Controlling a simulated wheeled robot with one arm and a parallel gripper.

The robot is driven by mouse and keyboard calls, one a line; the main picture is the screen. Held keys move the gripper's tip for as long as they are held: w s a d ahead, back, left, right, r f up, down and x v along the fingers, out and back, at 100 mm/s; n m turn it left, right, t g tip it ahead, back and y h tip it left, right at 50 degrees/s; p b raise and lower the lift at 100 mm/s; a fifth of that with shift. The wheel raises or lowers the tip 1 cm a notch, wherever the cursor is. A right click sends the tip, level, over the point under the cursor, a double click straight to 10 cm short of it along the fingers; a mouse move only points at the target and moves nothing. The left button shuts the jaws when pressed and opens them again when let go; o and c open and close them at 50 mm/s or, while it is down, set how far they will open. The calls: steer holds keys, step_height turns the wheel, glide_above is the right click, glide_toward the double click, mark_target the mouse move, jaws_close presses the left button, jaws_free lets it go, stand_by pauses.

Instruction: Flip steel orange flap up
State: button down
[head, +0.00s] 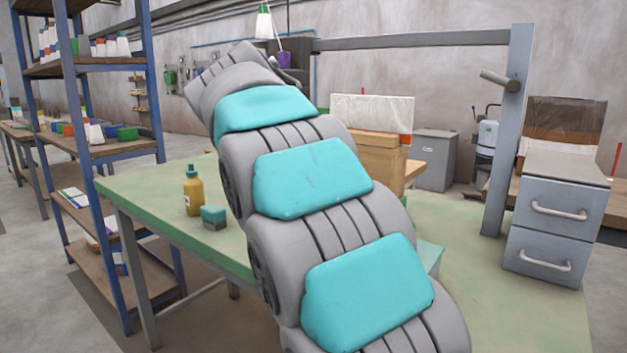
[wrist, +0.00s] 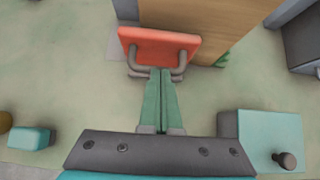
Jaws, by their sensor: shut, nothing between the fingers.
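The orange flap (wrist: 160,45) shows in the wrist view at the upper middle, in front of a wooden box (wrist: 200,15). Grey bent bars or a handle run along its lower edge. My gripper (wrist: 160,72) has its two green fingers shut together with nothing between them. The fingertips are at the flap's lower edge, between the grey bars; I cannot tell whether they touch. In the head view my arm covers the middle, and the flap and the fingers cannot be made out there.
A teal box with a dark knob (wrist: 270,140) stands to the right of the fingers in the wrist view. In the head view, a yellow bottle (head: 193,192) and teal block (head: 214,217) sit on the green table (head: 150,205). A grey drawer cabinet (head: 556,220) stands right.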

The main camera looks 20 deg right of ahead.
stand_by(0.3)
steer(key=v, duration=0.7)
steer(key=shift+s+a+r, duration=0.15)
steer(key=shift+a+r, duration=0.05)
steer(key=shift+r, duration=0.05)
